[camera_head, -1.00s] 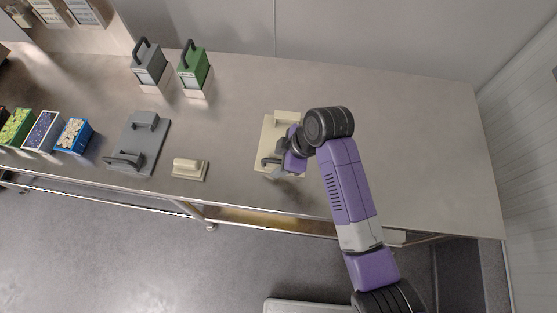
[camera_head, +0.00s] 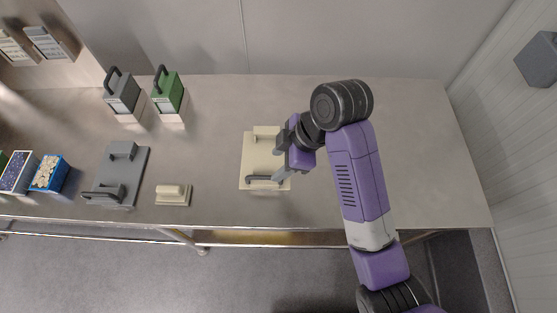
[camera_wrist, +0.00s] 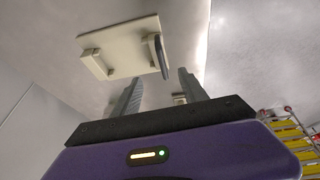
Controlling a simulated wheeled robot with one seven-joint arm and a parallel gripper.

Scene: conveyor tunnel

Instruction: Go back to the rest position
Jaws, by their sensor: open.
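My gripper (camera_head: 283,160) is above the table, at the right edge of a cream board (camera_head: 259,158) with a cream block and a dark handle on it. In the wrist view my gripper's two fingers (camera_wrist: 157,95) are spread apart with nothing between them. My gripper partly hides the board's right side in the head view.
On the steel table (camera_head: 400,140), left of the board, are a small cream block (camera_head: 173,194), a grey board (camera_head: 138,165), a grey handled box (camera_head: 122,95), a green handled box (camera_head: 168,95) and a blue bin (camera_head: 48,174). The table's right part is clear.

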